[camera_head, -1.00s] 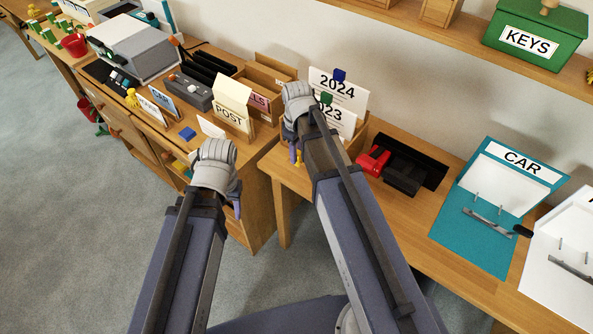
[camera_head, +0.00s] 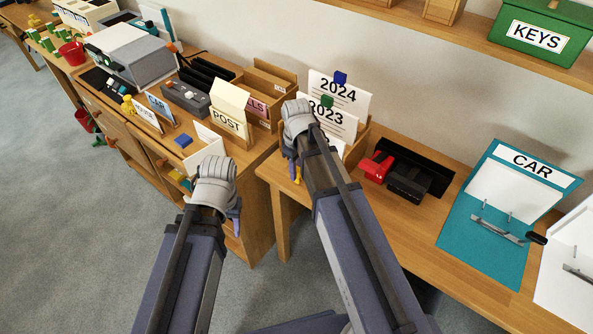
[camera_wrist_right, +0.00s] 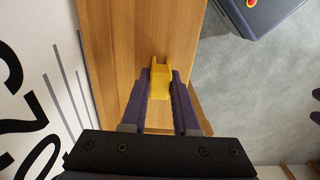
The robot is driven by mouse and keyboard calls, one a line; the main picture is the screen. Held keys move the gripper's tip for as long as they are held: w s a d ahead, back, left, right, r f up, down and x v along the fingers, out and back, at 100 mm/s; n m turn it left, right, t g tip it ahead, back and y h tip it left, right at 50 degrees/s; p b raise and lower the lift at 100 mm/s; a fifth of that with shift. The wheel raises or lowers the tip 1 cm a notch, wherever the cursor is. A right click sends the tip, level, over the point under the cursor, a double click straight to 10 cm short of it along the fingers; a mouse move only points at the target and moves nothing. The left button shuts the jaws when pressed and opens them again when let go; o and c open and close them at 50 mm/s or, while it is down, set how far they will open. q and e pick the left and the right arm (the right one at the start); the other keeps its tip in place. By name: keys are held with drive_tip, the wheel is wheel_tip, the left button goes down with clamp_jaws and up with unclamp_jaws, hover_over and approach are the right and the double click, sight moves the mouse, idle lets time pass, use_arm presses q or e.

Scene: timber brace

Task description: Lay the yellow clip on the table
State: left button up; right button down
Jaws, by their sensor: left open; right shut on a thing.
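The yellow clip (camera_wrist_right: 159,78) is between the two fingers of my right gripper (camera_wrist_right: 160,88) in the right wrist view, over a strip of wooden table top (camera_wrist_right: 122,50). In the head view a bit of the clip (camera_head: 298,175) shows below my right gripper (camera_head: 293,168), at the left end of the right-hand table (camera_head: 400,225). I cannot tell whether the clip touches the wood. My left gripper (camera_head: 237,218) is open, left of the right one, in front of the wooden cabinet; its fingers are mostly hidden behind its wrist.
Upright 2024 (camera_head: 338,92) and 2023 (camera_head: 327,114) sheets carry a blue and a green clip behind my right gripper. A red stapler-like thing (camera_head: 377,167) and a black hole punch (camera_head: 408,182) stand to the right. The table front between them and the teal CAR board (camera_head: 485,250) is clear.

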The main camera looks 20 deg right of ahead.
drive_tip(key=shift+f, duration=0.25)
drive_tip(key=c, duration=0.7)
unclamp_jaws()
drive_tip(key=shift+r, duration=0.15)
wheel_tip(320, 180, up, 12)
drive_tip(key=p, duration=1.2)
drive_tip(key=s+a+m, duration=0.1)
drive_tip(key=s+a, duration=0.2)
drive_tip(key=s, duration=0.1)
drive_tip(key=s+a+m, duration=0.1)
drive_tip(key=s+a, duration=0.3)
drive_tip(key=s, duration=0.1)
drive_tip(key=s+a+m+h, duration=0.1)
drive_tip(key=s+a, duration=0.2)
drive_tip(key=s, duration=0.2)
drive_tip(key=shift+s+a+r+m, duration=0.15)
drive_tip(key=shift+a+r+m, duration=0.1)
drive_tip(key=shift+m, duration=0.15)
